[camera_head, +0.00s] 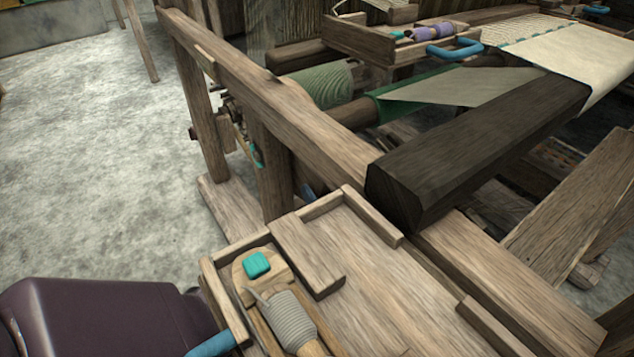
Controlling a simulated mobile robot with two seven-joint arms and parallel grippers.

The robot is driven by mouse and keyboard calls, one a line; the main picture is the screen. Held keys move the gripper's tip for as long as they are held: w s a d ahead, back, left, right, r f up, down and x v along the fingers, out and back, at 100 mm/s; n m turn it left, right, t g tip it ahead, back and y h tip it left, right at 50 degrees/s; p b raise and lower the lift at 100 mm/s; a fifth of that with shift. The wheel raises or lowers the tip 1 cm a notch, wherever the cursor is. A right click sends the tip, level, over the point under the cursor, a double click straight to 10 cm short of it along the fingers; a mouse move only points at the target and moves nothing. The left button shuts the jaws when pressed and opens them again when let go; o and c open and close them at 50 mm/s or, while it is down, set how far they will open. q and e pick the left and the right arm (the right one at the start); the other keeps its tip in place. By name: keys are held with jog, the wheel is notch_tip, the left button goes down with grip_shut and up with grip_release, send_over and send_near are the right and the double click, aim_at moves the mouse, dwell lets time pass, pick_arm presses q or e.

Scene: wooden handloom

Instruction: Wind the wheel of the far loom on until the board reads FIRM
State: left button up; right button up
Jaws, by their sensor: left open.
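A wooden loom frame (275,95) runs from the upper left toward the lower right. Small dark, wheel-like parts (232,108) sit at its left side, partly hidden by the posts; I cannot make out a whole wheel. A thin teal-tipped piece (256,152) hangs below them. No board with a readable word is in view. My left gripper (190,303) is at the lower left, a dark purple body cut by the picture edge, left of the near wooden tray and apart from the wheel-like parts. Its fingertips do not show clearly. My right gripper is not in view.
The near tray (208,283) holds a shuttle with a grey bobbin (292,318) and a teal block (257,264). A dark square beam (470,150) crosses at right. Another tray (352,40) holds purple spools. Pale cloth (585,60) lies beyond. Grey floor (90,170) at left is clear.

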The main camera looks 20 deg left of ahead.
pick_arm(q)
jog(key=shift+w+a+r, duration=0.25)
jog(key=shift+w+a, duration=0.1)
jog(key=shift+a, duration=0.15)
jog(key=shift+c, duration=0.3)
